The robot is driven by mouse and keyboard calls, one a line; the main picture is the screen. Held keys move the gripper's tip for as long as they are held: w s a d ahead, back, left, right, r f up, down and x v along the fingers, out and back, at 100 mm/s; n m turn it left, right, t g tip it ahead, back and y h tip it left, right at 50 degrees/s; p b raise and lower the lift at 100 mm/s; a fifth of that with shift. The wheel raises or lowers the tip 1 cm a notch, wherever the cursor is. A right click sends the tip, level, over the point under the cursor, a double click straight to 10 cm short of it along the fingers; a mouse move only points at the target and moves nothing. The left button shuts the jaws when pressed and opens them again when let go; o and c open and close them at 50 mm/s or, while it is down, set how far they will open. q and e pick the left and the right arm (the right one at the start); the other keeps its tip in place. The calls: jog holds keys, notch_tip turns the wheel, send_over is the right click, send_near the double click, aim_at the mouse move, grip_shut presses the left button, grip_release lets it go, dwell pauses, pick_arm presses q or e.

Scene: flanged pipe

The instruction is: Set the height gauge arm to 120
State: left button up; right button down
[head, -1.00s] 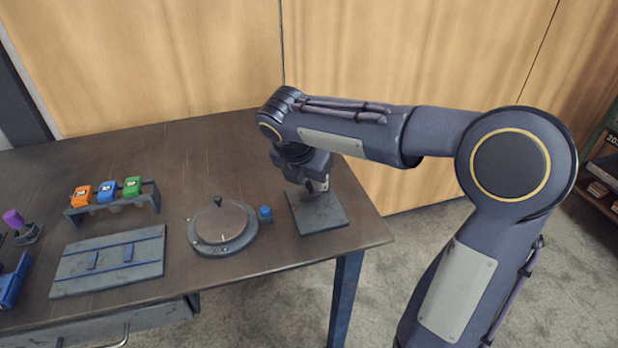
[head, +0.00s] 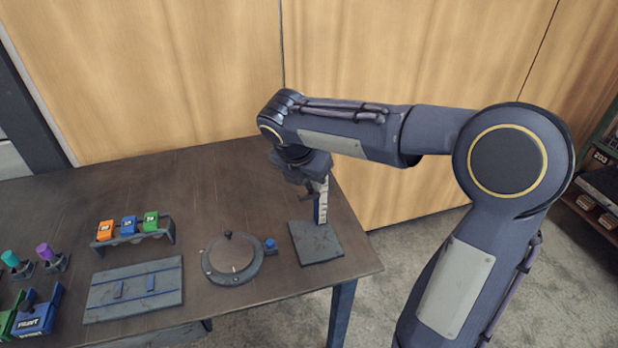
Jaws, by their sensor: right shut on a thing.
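The height gauge stands at the right end of the table. Its square grey base plate (head: 316,246) lies flat, and its upright column with a pale scale strip (head: 322,204) rises from the back of the plate. My right gripper (head: 308,192) is beside the column, well above the base plate, pointing down. It is shut on the gauge arm, which is mostly hidden by the gripper. The scale figures are too small to read. My left gripper is not in view.
A round dial (head: 232,259) with a blue knob sits just left of the gauge. A rack (head: 135,232) with orange, blue and green blocks and a grey slotted plate (head: 133,289) are further left. Teal and purple-topped pieces stand at the far left.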

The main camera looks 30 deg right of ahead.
jog(key=c, duration=1.3)
grip_release()
jog(key=shift+o, duration=0.2)
jog(key=v, duration=0.7)
jog(key=shift+a+r, duration=0.15)
jog(key=shift+r, duration=0.2)
jog(key=shift+s, duration=0.2)
jog(key=s+a+f+m+t+y, duration=0.1)
jog(key=s+f+m, duration=0.4)
jog(key=s+m, duration=0.5)
jog(key=s+a+f+m+t+y, duration=0.2)
jog(key=s+a+f+m+y, duration=0.2)
jog(key=s+m, duration=0.6)
jog(key=f+m+y, duration=0.1)
jog(key=m+y, duration=0.1)
jog(key=m, duration=0.4)
jog(key=shift+s+a+y, duration=0.15)
jog(key=shift+s+y, duration=0.15)
